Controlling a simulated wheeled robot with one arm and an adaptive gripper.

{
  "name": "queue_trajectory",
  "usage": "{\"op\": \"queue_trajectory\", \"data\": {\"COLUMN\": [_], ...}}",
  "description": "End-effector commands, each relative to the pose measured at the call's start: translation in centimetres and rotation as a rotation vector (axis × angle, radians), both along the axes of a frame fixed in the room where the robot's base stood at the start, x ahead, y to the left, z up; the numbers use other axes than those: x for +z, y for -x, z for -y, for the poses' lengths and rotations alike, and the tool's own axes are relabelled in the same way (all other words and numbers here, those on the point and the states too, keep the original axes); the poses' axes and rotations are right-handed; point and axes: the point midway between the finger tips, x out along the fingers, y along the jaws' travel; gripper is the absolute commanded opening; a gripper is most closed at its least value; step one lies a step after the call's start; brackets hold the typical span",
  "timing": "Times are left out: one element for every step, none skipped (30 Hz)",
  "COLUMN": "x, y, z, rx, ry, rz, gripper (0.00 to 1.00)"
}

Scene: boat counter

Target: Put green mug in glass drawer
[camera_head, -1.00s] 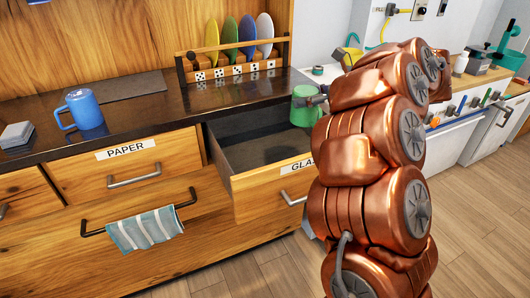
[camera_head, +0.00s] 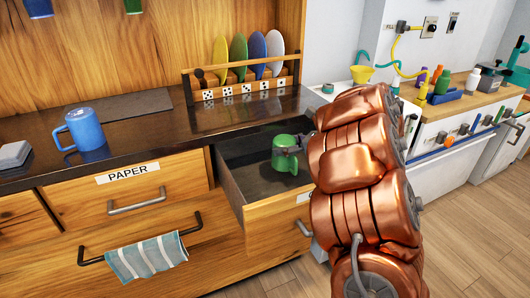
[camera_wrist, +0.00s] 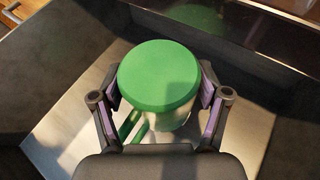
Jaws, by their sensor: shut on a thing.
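The green mug (camera_head: 285,154) is over the open glass drawer (camera_head: 232,190), within its outline in the head view. My gripper (camera_head: 303,143) is shut on it, and my copper-coloured arm hides part of the drawer and most of its label. In the wrist view the green mug (camera_wrist: 160,76) sits between the two purple-padded fingers of my gripper (camera_wrist: 160,92), its round green end facing the camera and its handle toward the palm. The drawer floor (camera_wrist: 70,110) lies below it. I cannot tell whether the mug touches the floor.
A blue mug (camera_head: 83,130) stands on the dark counter (camera_head: 140,118), left of the drawer. A rack with coloured plates (camera_head: 240,78) stands behind the drawer. The closed paper drawer (camera_head: 125,190) is left, with a striped towel (camera_head: 146,256) below.

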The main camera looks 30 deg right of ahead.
Motion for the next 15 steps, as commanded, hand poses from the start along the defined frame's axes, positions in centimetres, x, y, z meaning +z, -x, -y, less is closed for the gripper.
{"op": "queue_trajectory", "data": {"x": [-0.5,-0.7,-0.9,-1.1,-1.3,-1.5,-1.6,-1.8,-1.9,-2.0,-2.0,-2.1,-2.1,-2.2,-2.3], "y": [-0.8,-1.2,-1.7,-2.1,-2.4,-2.7,-3.0,-3.2,-3.4,-3.5,-3.6,-3.7,-3.8,-3.9,-4.1], "z": [-0.6,-0.8,-1.2,-1.4,-1.6,-1.8,-1.9,-2.0,-2.1,-2.1,-2.2,-2.2,-2.3,-2.3,-2.5], "rx": [0.003,0.003,0.005,0.006,0.007,0.005,0.004,0.003,0.002,0.001,0.000,0.000,0.001,0.001,0.002], "ry": [-0.002,-0.002,-0.003,-0.003,-0.003,-0.002,-0.002,-0.001,0.000,0.000,0.000,0.000,0.000,0.000,0.000], "rz": [-0.001,-0.001,0.001,0.002,0.002,0.001,0.002,0.001,0.001,0.001,0.001,0.001,0.001,0.001,0.001], "gripper": [0.26,0.26,0.26,0.26,0.26,0.26,0.26,0.26,0.26,0.26,0.26,0.26,0.26,0.26,0.26]}}
